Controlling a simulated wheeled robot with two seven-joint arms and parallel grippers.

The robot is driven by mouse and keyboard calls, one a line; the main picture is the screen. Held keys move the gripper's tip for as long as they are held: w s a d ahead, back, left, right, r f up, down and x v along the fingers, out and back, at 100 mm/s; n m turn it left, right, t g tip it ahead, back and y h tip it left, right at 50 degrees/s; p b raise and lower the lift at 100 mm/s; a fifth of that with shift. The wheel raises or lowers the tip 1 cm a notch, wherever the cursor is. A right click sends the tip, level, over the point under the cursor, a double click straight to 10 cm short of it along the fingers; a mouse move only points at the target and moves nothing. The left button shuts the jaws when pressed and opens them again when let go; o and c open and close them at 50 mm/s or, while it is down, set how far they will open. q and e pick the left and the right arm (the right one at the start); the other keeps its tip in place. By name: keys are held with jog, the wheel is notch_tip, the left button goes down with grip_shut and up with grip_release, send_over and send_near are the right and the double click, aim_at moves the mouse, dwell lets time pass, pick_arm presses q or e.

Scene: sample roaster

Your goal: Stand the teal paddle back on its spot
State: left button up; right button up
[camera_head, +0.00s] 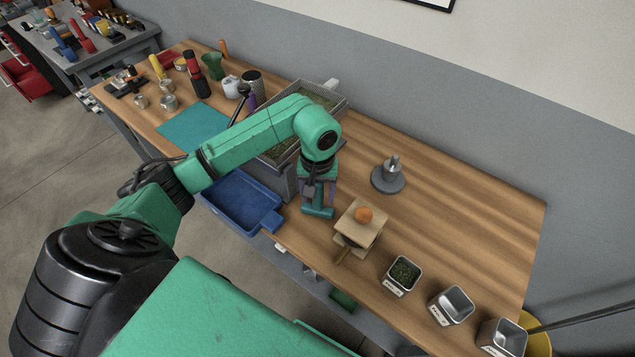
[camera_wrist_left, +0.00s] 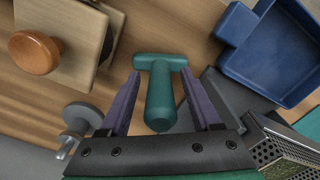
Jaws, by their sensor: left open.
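The teal paddle (camera_head: 318,212) is on the wooden table between the blue tray and the wooden block, directly below my left gripper (camera_head: 319,188). In the left wrist view the paddle (camera_wrist_left: 160,92) shows as a T, its round handle end toward the camera and its crossbar farther off. It appears to stand on the crossbar. My left gripper (camera_wrist_left: 158,100) is open, with one purple finger on each side of the handle and a visible gap on both sides. In the head view the gripper hides the handle's upper part. My right gripper is not in view.
A wooden block with an orange knob (camera_head: 364,214) is close at the right, the blue tray (camera_head: 240,205) at the left. A grey disc with a metal piece (camera_head: 388,180) stands behind. Metal tins (camera_head: 404,275) line the front right. The table's back right is clear.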

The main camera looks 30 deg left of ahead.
pick_arm(q)
notch_tip(320, 180, up, 11)
jog(key=shift+f+b, duration=0.15)
jog(key=shift+b, duration=1.1)
jog(key=shift+r, duration=0.35)
jog(key=shift+s+f, duration=0.1)
